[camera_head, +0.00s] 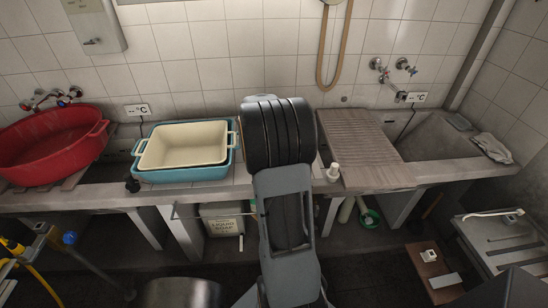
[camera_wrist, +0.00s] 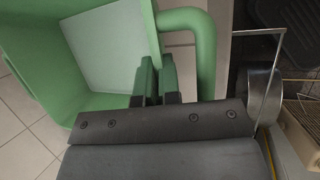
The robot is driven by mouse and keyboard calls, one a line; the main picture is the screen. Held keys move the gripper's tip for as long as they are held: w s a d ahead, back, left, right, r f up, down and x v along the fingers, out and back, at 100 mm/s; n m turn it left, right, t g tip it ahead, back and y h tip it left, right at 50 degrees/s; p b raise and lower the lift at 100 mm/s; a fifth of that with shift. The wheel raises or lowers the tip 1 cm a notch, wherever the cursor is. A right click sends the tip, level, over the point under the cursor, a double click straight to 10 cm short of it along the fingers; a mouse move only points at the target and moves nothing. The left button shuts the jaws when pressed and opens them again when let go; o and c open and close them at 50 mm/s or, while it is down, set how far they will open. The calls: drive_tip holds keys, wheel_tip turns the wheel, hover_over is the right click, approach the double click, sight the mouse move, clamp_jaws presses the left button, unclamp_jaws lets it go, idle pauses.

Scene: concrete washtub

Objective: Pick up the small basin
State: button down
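In the head view, a cream rectangular basin (camera_head: 184,145) sits inside a slightly larger teal basin (camera_head: 213,172) with end handles, on the counter. A larger red basin (camera_head: 50,142) stands left of them. My arm blocks the head view of the gripper. In the wrist view, my gripper's two fingers (camera_wrist: 155,80) are close together at the edge of a green wall with a pale inner face. A thick curved green handle (camera_wrist: 203,45) is just right of the fingers. I cannot match this green piece to a particular basin, nor see whether the fingers press on it.
A steel pot (camera_head: 180,294) is at the bottom front.

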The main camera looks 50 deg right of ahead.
drive_tip(key=shift+w+d+f, duration=0.15)
drive_tip(key=shift+f, duration=1.65)
drive_tip(key=shift+f+b, duration=0.15)
drive_tip(key=shift+b, duration=0.15)
drive_tip(key=c, duration=1.3)
unclamp_jaws()
drive_tip(key=shift+c, duration=0.2)
